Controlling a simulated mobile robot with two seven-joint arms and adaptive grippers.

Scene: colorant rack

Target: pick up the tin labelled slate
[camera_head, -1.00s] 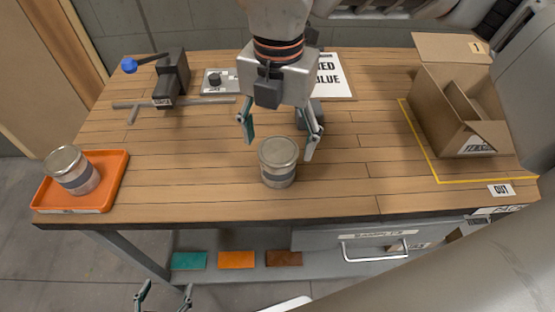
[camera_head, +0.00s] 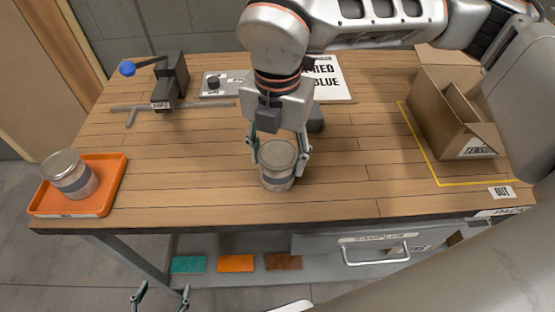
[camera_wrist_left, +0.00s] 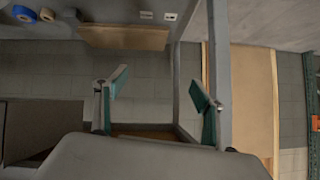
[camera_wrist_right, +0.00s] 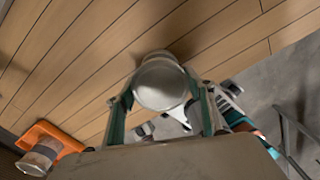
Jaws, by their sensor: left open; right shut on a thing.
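A metal tin (camera_head: 278,163) with a grey band stands upright at the middle of the wooden bench. My right gripper (camera_head: 279,150) comes from above and is shut on this tin, one finger on each side. The right wrist view shows the tin's lid (camera_wrist_right: 160,84) between the fingers. A second tin (camera_head: 68,174) stands on the orange tray (camera_head: 112,172) at the left; it also shows in the right wrist view (camera_wrist_right: 38,157). I cannot read a label on either tin. My left gripper (camera_head: 160,299) is open and empty, low in front of the bench; its fingers show in its wrist view (camera_wrist_left: 160,92).
A cardboard box (camera_head: 440,110) with a divider stands at the right inside yellow tape. A drawer (camera_head: 376,250) and coloured swatches (camera_head: 236,263) lie below the bench top.

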